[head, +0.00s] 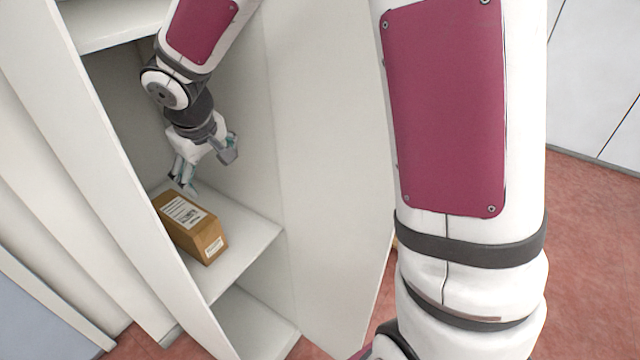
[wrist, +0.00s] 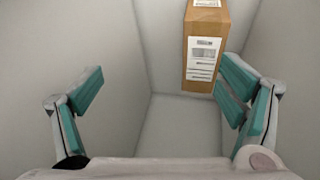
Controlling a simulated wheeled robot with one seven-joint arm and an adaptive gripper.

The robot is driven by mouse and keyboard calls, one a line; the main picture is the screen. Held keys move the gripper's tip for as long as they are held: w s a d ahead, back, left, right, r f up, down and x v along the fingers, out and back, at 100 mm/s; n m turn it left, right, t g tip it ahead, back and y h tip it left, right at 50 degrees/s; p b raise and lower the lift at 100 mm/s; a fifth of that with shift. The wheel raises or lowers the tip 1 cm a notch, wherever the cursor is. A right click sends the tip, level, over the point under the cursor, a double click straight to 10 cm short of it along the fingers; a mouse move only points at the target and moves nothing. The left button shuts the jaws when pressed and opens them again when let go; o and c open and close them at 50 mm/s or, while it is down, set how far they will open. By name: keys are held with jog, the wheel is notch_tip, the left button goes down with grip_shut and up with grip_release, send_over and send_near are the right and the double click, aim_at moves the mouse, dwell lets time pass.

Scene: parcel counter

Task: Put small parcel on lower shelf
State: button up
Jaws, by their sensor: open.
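A small brown cardboard parcel (head: 190,227) with white labels lies on a white shelf board (head: 251,241) inside the open cabinet, near its left side in the head view. My gripper (head: 208,170) is inside the same compartment, above and behind the parcel, open and empty, its fingers apart from it. In the wrist view the parcel (wrist: 206,45) is at the top, right of centre. The right finger of my gripper (wrist: 163,92) overlaps its lower right edge in that view. No contact shows. The parcel's underside is hidden.
A higher shelf board (head: 108,24) is above my gripper, and a lower board (head: 258,322) lies below the parcel's shelf. The cabinet's right side wall (head: 318,150) is close to my arm. Bare shelf surface shows right of the parcel. Red floor (head: 588,240) lies outside.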

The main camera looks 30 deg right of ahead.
jog(key=s+d+r+m+h, duration=0.1)
jog(key=s+d+r, duration=0.4)
jog(key=s+r, duration=0.25)
jog(key=s+d+r+m+y, duration=0.1)
jog(key=s+r, duration=0.1)
jog(key=s, duration=0.8)
jog(key=s+d+r+m+y, duration=0.1)
jog(key=s+r, duration=0.1)
jog(key=s, duration=0.9)
jog(key=shift+d+r+m+t, duration=0.2)
jog(key=shift+r+m+t, duration=0.05)
jog(key=shift+m+t, duration=0.15)
